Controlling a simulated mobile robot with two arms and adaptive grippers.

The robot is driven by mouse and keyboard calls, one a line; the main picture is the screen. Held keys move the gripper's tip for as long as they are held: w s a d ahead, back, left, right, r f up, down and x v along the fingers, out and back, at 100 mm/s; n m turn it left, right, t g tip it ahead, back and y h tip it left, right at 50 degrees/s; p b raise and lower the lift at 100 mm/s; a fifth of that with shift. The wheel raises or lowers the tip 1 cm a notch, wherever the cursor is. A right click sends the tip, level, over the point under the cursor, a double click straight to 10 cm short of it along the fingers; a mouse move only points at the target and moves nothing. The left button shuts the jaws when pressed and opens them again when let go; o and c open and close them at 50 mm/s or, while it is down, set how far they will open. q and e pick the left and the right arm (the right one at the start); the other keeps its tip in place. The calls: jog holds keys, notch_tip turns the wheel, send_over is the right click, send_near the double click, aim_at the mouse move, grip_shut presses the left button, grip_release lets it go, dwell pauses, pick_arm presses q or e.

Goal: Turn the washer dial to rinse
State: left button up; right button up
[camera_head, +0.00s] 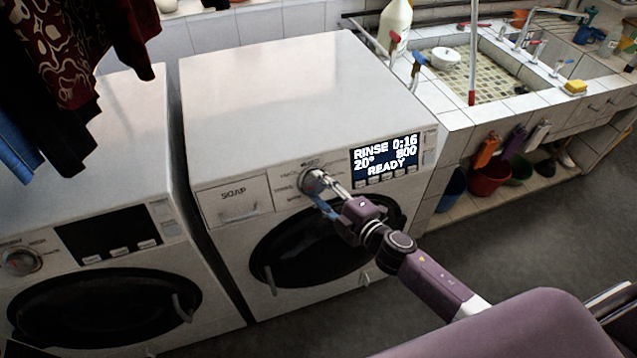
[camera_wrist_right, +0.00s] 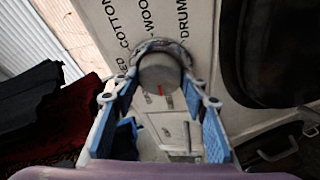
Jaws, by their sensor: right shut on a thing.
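The washer (camera_head: 275,95) in the middle is white, with a soap drawer (camera_head: 233,202) on the left of its panel. Its display (camera_head: 385,160) is lit and reads RINSE 0:16, 20°, 800, READY. My right gripper (camera_head: 322,186) is at the washer dial (camera_head: 311,180), its fingers on either side of it and shut on it. In the right wrist view the round grey dial (camera_wrist_right: 160,73) sits between the blue-padded fingertips (camera_wrist_right: 160,92), with a small red mark on it. Printed words including COTTON, WOO and DRUM show around the dial. My left gripper is not in view.
A second washer (camera_head: 85,185) with a dark display stands at the left. Dark clothes (camera_head: 85,45) hang at the upper left. A tiled sink (camera_head: 480,75) with a white bottle (camera_head: 396,22) beside it is at the right. Buckets (camera_head: 488,178) stand below it. The floor in front is clear.

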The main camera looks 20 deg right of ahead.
jog(key=shift+n, duration=0.5)
jog(key=o, duration=1.2)
jog(key=shift+c, duration=0.2)
jog(key=v, duration=1.2)
jog(key=shift+r, duration=0.15)
